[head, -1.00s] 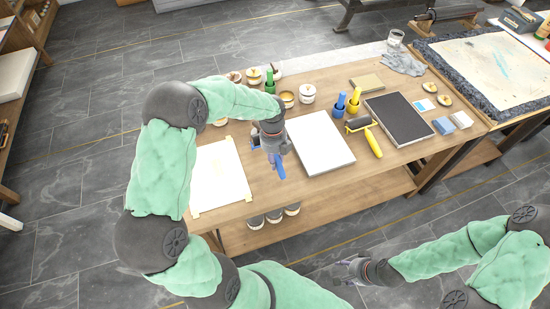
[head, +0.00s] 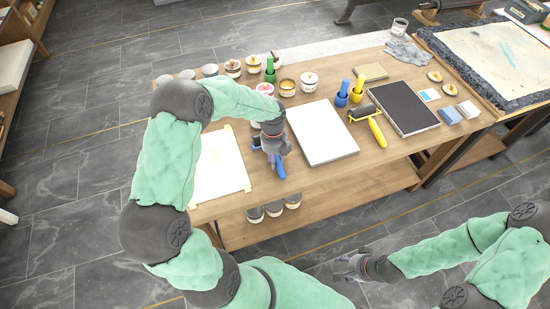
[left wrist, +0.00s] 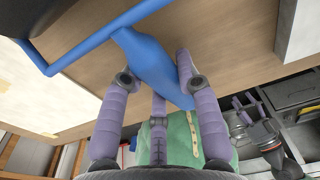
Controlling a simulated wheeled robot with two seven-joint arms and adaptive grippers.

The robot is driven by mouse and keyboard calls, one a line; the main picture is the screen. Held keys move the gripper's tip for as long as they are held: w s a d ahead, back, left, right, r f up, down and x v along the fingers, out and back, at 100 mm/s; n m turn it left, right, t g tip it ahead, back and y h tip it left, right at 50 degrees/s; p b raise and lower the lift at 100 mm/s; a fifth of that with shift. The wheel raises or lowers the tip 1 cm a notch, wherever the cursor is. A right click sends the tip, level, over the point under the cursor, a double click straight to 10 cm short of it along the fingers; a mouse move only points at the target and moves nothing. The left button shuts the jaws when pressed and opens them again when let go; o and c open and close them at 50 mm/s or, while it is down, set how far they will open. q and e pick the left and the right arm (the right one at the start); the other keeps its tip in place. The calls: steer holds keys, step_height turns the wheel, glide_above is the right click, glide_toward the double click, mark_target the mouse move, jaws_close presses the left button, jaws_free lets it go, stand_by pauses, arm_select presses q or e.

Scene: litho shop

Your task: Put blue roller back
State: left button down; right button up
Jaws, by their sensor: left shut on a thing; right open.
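The blue roller is in my left gripper (head: 272,152). Its blue handle (head: 280,171) hangs below the fingers, over the front part of the table between a taped sheet and a white slab. In the left wrist view the fingers close around the blue handle (left wrist: 150,62). The bent blue frame runs up beside it, and a dark cylinder (left wrist: 28,16) shows at the top left corner. Whether the roller touches the table, I cannot tell. My right gripper (head: 348,266) is open and empty, low in front of the table.
The taped sheet (head: 218,170) lies left, the white slab (head: 322,133) right. A yellow roller (head: 376,130) lies beside a black slab (head: 404,108). Bare wood shows near the front edge.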

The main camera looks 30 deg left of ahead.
stand_by(0.4)
arm_select(q)
steer(key=c, duration=0.8)
jaws_free()
steer(key=shift+f, duration=0.1)
steer(key=r, duration=0.8)
steer(key=a+r, duration=0.1)
steer(key=r, duration=0.3)
steer(key=shift+w, duration=0.3)
